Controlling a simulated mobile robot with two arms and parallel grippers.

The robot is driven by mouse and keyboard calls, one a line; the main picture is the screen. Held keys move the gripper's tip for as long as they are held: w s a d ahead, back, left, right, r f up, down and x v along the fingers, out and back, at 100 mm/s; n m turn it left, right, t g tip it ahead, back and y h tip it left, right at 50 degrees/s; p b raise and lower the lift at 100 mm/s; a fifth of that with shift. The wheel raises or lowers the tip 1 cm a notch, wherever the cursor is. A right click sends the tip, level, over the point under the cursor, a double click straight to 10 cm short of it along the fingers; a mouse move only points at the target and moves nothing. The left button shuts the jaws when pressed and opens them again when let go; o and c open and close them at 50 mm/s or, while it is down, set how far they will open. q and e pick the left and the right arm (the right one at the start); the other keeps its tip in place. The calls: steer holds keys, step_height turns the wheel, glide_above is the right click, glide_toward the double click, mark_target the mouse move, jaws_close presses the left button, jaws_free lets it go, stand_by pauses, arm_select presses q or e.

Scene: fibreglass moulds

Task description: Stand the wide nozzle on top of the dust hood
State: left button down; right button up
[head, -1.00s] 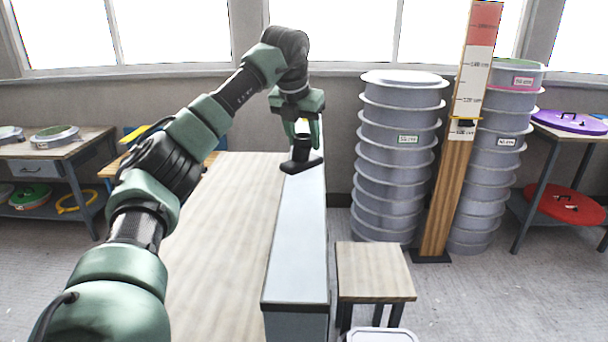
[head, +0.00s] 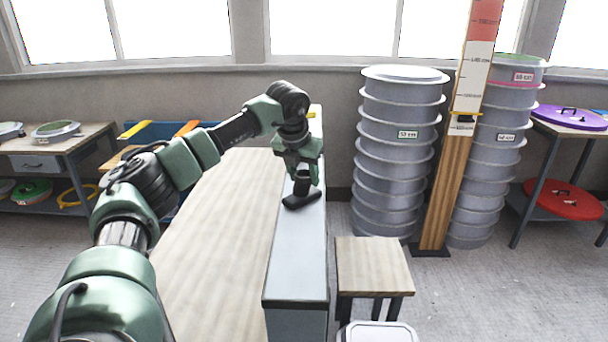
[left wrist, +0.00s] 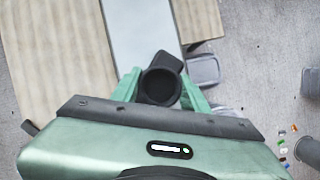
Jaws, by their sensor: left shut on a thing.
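The wide nozzle (head: 302,199) is black, with a round tube above a wide flat foot. My left gripper (head: 303,174) is shut on its tube and holds it with the foot down. In the left wrist view the nozzle (left wrist: 162,82) shows its round open end between the fingers (left wrist: 160,90). The long pale grey-blue box, which I take as the dust hood (head: 296,255), lies below it; its top also shows in the left wrist view (left wrist: 140,28). I cannot tell whether the foot touches that top. My right gripper is not in view.
A wooden table (head: 225,240) adjoins the hood's left side. A small wooden stool (head: 373,265) stands to its right. Stacked grey drums (head: 397,160) and a tall measuring post (head: 455,150) stand further right. The hood's near top is bare.

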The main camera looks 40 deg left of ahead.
arm_select(q)
steer(key=c, duration=0.7)
jaws_free()
steer(key=shift+c, duration=0.2)
steer(key=b+v, duration=0.2)
steer(key=v, duration=1)
steer(key=shift+b, duration=0.4)
steer(key=shift+w, duration=0.1)
